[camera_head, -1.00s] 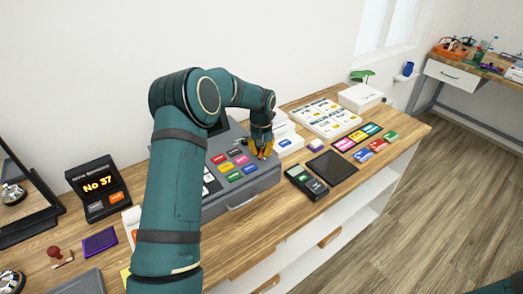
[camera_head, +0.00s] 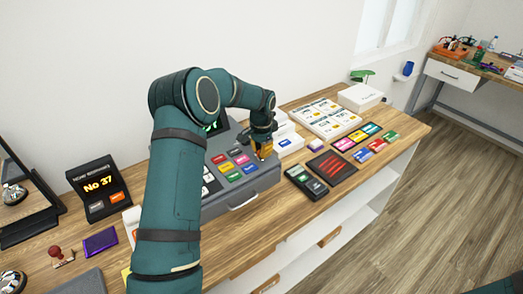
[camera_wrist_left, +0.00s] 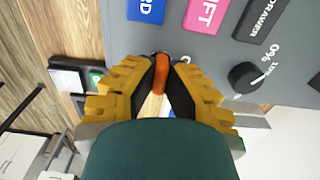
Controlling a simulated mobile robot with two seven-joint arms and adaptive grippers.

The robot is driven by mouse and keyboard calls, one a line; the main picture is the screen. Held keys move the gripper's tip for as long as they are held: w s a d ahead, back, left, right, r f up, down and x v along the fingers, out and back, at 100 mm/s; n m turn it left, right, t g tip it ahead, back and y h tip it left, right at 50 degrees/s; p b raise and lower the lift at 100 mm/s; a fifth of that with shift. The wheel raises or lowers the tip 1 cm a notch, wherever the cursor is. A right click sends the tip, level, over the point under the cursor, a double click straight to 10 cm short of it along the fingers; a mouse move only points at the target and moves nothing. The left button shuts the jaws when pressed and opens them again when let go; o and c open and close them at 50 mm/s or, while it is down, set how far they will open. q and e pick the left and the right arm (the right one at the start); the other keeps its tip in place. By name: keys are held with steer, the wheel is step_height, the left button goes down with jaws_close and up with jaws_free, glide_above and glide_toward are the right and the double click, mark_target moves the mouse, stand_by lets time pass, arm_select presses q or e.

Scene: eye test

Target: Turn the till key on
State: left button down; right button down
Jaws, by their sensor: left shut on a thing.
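The grey till (camera_head: 262,184) stands on the wooden counter, with several coloured buttons on its top. Its screen (camera_head: 211,127), partly behind my arm, shows green characters. The orange-red till key (camera_wrist_left: 160,75) sits at the till's edge in the left wrist view; its slot and markings are mostly hidden. My left gripper (camera_head: 264,152) is at the till's right side. In the wrist view its yellow fingers (camera_wrist_left: 160,72) are shut on the key from both sides. My right gripper is out of view.
A black knob (camera_wrist_left: 245,75) marked 0% is close to the left fingers. A card terminal (camera_head: 306,182) and a dark pad (camera_head: 332,167) with red stripes lie to the right. A number display (camera_head: 98,187) stands left. Open floor lies right of the counter.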

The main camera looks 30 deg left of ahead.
arm_select(q)
steer(key=shift+f, duration=0.1)
stand_by(0.4)
steer(key=c, duration=1)
jaws_free()
steer(key=shift+r, duration=0.2)
step_height(320, 180, up, 12)
steer(key=shift+f, duration=0.15)
steer(key=shift+s+f, duration=0.1)
